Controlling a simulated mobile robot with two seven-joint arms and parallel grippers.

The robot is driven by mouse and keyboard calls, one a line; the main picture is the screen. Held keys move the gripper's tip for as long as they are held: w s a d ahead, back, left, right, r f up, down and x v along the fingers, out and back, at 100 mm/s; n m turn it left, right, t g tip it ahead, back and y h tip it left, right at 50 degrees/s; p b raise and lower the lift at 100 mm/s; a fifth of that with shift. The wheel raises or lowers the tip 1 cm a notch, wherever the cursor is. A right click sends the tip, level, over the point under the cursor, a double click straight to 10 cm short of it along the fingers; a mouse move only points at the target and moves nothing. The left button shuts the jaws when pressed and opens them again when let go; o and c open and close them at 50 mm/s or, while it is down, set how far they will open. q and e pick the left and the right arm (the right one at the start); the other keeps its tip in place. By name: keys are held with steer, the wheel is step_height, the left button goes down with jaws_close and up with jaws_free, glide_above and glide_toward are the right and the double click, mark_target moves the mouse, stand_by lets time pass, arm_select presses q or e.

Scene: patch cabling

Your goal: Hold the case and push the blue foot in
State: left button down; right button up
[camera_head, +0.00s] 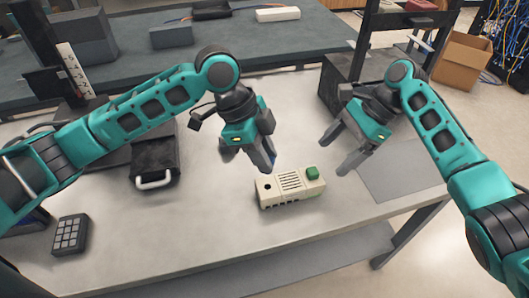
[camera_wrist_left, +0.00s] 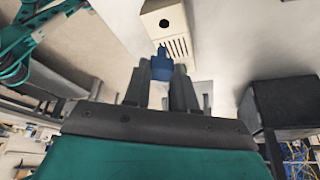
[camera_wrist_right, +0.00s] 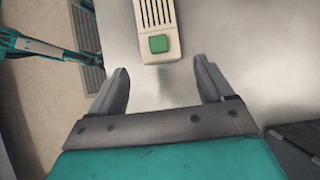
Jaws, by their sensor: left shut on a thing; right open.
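The cream case (camera_head: 290,190) lies on the grey workbench, with dark slots in its top. A green block (camera_head: 313,172) sits at its right end, and an open dark hole (camera_head: 268,187) is at its left end. My left gripper (camera_head: 261,160) is shut on the blue foot (camera_wrist_left: 162,66), just behind and above the case's left end. In the left wrist view the foot's narrow tip points toward the hole (camera_wrist_left: 163,23) and is apart from it. My right gripper (camera_wrist_right: 161,72) is open and empty, behind and right of the case, near its green end.
A black case with a white handle (camera_head: 154,182) and a keypad (camera_head: 70,234) lie to the left on the bench. A dark box (camera_head: 340,85) stands behind my right gripper. The bench's front edge runs close to the cream case. The surface around it is clear.

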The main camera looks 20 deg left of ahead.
mark_target(317, 172)
steer(key=x, duration=1)
steer(key=c, duration=0.8)
stand_by(0.4)
